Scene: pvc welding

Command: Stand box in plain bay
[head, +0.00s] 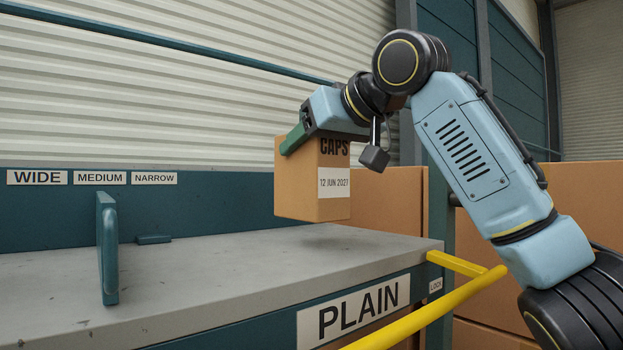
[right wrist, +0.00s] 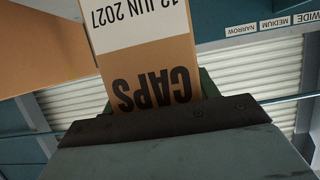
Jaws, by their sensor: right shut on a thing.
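A brown cardboard box (head: 300,196), marked CAPS with a white label dated 12 JUN 2027, hangs upright above the grey bench top in the head view. My right gripper (head: 312,130) is shut on the upper part of the box, with a green finger along its side. In the right wrist view the box (right wrist: 148,72) appears upside down between the jaws. The bay (head: 215,262) has a grey top and a front sign reading PLAIN (head: 353,310). A gap and a shadow show between the box and the top. My left gripper is not in view.
A teal upright divider (head: 107,248) stands on the bench at left, with a small teal block (head: 153,239) behind it. WIDE, MEDIUM and NARROW signs mark the back panel (head: 225,205). A yellow rail (head: 430,310) runs along the front right. Large cartons (head: 385,200) stand behind.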

